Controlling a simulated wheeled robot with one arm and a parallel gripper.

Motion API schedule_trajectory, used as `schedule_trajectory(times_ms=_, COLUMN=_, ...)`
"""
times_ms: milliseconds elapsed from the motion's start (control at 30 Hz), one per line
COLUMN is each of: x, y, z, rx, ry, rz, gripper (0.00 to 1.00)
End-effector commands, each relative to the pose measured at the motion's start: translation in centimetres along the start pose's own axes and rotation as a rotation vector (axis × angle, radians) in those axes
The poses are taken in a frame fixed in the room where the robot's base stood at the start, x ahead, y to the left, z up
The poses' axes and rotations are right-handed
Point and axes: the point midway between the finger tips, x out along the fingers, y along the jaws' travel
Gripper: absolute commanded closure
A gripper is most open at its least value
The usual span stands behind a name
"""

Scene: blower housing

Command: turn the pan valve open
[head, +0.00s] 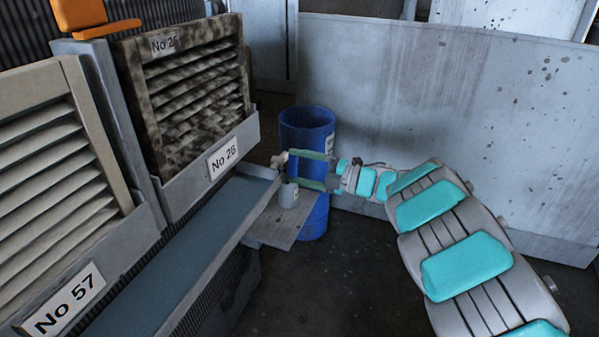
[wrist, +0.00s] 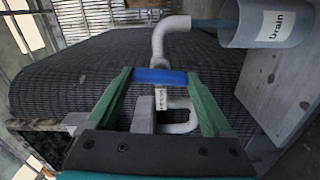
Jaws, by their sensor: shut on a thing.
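The pan valve has a short blue handle (wrist: 160,77) in the wrist view. My gripper (wrist: 160,78), with green fingers, is shut on the handle, one finger at each end. In this view the handle lies crosswise to the pale pipe (wrist: 160,42). The pipe bends to a spout, and a blue streak like water (wrist: 205,23) runs from it to the grey cup (wrist: 270,24) marked "drain". In the head view my gripper (head: 289,165) reaches in from the right at the pan's end. The cup (head: 288,195) shows below it. The handle is too small to tell there.
The cup stands on a grey shelf (head: 285,225). A blue barrel (head: 308,130) stands behind it. Bare dark floor lies in front.

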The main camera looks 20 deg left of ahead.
Motion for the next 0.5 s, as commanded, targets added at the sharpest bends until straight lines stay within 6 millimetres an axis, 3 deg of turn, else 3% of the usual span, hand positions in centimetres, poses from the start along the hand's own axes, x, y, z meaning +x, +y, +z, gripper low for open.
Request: schedule_trajectory(times_ms=500, x=0.01, y=-0.19, z=-0.07, rx=-0.139, ry=0.002, rz=-0.004, gripper=0.71)
